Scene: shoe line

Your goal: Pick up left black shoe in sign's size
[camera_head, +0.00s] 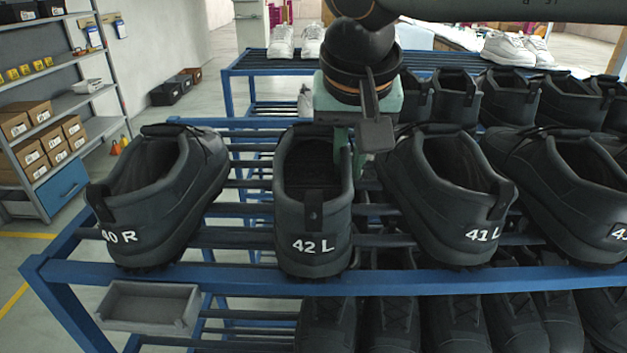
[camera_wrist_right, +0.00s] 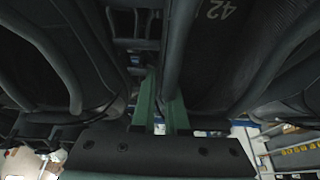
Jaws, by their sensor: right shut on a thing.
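The black shoe marked "42 L" (camera_head: 313,228) stands on the top front shelf of the blue rack, heel towards me. My right gripper (camera_head: 347,158) reaches down from above with its green fingers at the right side wall of this shoe. In the right wrist view the fingers (camera_wrist_right: 162,98) are shut on the rim of the shoe, whose insole (camera_wrist_right: 222,45) shows "42". The shoe still appears to rest on the shelf bars. No size sign can be made out. My left gripper is not in view.
Black shoe "40 R" (camera_head: 160,205) stands to the left, "41 L" (camera_head: 450,205) close to the right, and another black shoe (camera_head: 570,200) further right. More black shoes fill the rows behind and below. A grey tray (camera_head: 150,306) is at the rack's front left.

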